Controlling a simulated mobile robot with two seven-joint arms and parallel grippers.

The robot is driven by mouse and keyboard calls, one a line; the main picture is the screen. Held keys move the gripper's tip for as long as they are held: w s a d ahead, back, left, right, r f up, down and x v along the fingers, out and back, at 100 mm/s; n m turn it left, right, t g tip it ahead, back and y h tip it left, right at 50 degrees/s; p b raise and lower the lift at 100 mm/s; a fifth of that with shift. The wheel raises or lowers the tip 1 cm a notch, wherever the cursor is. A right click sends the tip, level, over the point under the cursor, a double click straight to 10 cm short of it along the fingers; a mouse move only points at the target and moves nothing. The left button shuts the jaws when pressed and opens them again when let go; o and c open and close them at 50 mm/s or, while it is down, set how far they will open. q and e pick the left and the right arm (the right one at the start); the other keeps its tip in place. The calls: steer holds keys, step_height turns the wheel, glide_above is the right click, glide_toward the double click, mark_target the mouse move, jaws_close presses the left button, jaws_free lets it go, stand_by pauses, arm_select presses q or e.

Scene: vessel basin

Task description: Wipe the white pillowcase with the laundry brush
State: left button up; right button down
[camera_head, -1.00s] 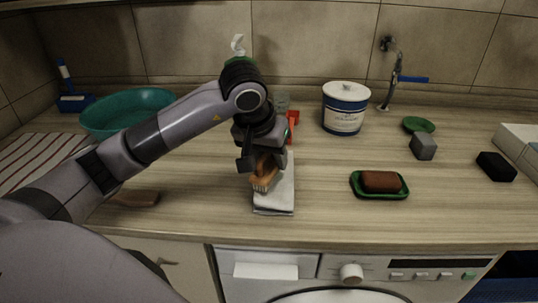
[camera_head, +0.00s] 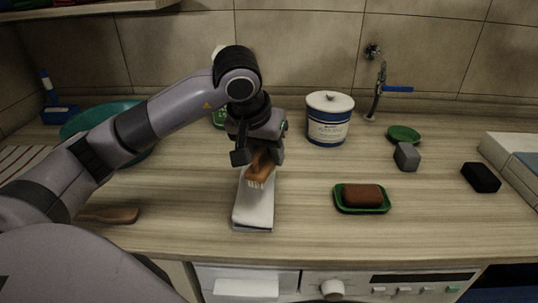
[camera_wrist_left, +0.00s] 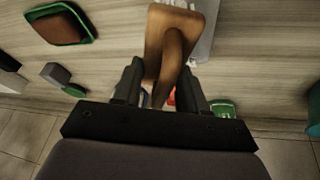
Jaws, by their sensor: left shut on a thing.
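The white pillowcase (camera_head: 254,207) lies folded on the wooden counter near its front edge; a strip of it also shows in the left wrist view (camera_wrist_left: 207,40). My left gripper (camera_head: 262,152) is shut on the laundry brush (camera_head: 260,168), which has a brown wooden body and pale bristles. The bristles face down over the far part of the pillowcase; I cannot tell whether they touch it. In the left wrist view the brush (camera_wrist_left: 168,40) sits between the two black fingers. My right gripper is not in view.
A green soap dish (camera_head: 342,208) with a brown bar (camera_head: 362,195) lies to the right. A white and blue canister (camera_head: 328,120) stands behind. A teal basin (camera_head: 78,122) and a wooden-handled item (camera_head: 110,215) are at left. Grey (camera_head: 406,156) and black (camera_head: 481,178) blocks lie at right.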

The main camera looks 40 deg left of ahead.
arm_select(q)
step_height(320, 180, up, 3)
steer(key=shift+r+p, duration=0.2)
steer(key=shift+p, duration=0.75)
steer(key=shift+r, duration=0.25)
